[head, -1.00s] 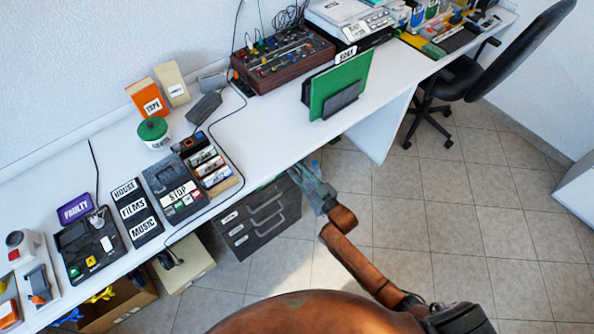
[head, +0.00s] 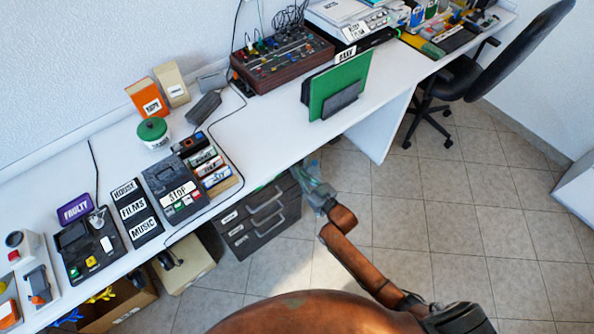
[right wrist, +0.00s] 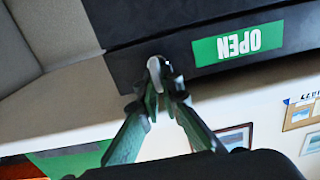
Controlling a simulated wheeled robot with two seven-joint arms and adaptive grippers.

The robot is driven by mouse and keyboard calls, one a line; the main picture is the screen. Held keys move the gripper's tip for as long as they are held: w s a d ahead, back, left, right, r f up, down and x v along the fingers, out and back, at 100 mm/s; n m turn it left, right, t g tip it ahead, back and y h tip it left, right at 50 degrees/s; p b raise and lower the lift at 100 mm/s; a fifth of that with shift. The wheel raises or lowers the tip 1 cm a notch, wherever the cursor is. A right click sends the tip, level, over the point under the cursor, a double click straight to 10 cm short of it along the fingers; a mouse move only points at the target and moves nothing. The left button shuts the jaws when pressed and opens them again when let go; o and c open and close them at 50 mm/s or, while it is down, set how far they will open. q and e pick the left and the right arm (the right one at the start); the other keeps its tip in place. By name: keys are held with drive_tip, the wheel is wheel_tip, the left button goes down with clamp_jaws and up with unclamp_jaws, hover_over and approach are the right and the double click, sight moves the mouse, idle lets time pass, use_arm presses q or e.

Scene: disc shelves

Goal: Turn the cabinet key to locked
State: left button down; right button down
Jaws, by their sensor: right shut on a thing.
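The dark cabinet (head: 262,219) with drawers stands under the white desk. It fills the top of the right wrist view (right wrist: 140,30), which appears upside down. A green label reading OPEN (right wrist: 239,44) is on its dark face. A small silver key (right wrist: 154,65) is at the cabinet's lower edge in that view, beside the label. My right gripper (right wrist: 160,88) is shut on the key, with both fingertips close around it. In the head view my right gripper (head: 312,182) is at the cabinet's upper right, and the key is too small to make out. My left gripper is not in view.
The white desk (head: 270,140) overhangs the cabinet. A green folder in a holder (head: 340,90) stands on it above my gripper. A desk side panel (head: 385,125) and a black chair (head: 500,65) are to the right. The tiled floor (head: 400,240) is clear.

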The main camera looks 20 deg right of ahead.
drive_tip(key=shift+d+r+m+p, duration=0.15)
drive_tip(key=shift+m+p, duration=0.6)
drive_tip(key=shift+m, duration=0.45)
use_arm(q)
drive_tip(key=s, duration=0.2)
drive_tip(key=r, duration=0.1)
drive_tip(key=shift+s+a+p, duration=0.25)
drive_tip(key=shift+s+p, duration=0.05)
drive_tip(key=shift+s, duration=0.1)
use_arm(e)
drive_tip(key=m, duration=0.5)
drive_tip(key=f+m, duration=0.1)
drive_tip(key=m, duration=0.4)
drive_tip(key=d+m, duration=0.1)
drive_tip(key=m, duration=0.4)
drive_tip(key=shift+w+f, duration=0.15)
drive_tip(key=shift+f, duration=0.1)
drive_tip(key=shift+m, duration=0.4)
